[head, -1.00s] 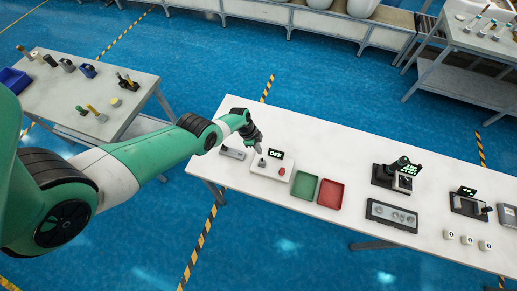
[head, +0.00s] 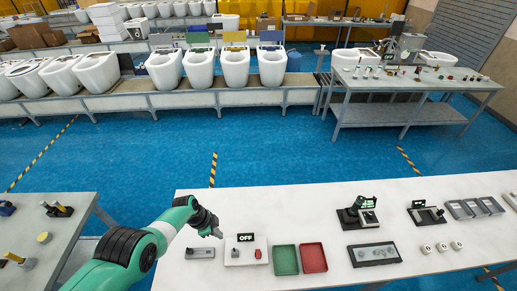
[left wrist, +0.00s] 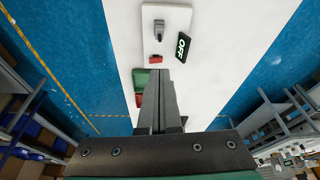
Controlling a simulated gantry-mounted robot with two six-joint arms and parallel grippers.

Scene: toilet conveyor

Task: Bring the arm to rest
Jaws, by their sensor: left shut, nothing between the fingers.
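My left gripper (head: 218,234) is shut and empty. It hangs above the white table (head: 330,215), just left of the control box (head: 245,258). The box has a grey lever, a red button (head: 258,254) and a small display (head: 245,237) reading OFF. In the left wrist view the closed fingers (left wrist: 162,76) point toward the box (left wrist: 168,25) and appear apart from it. The fingers hide part of the green tray (left wrist: 140,80). My right gripper is not in view.
A green tray (head: 285,260) and a red tray (head: 313,258) lie right of the box. Scales and a slotted block (head: 374,254) stand further right. Toilets (head: 235,67) line a conveyor behind. Blue floor is clear between.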

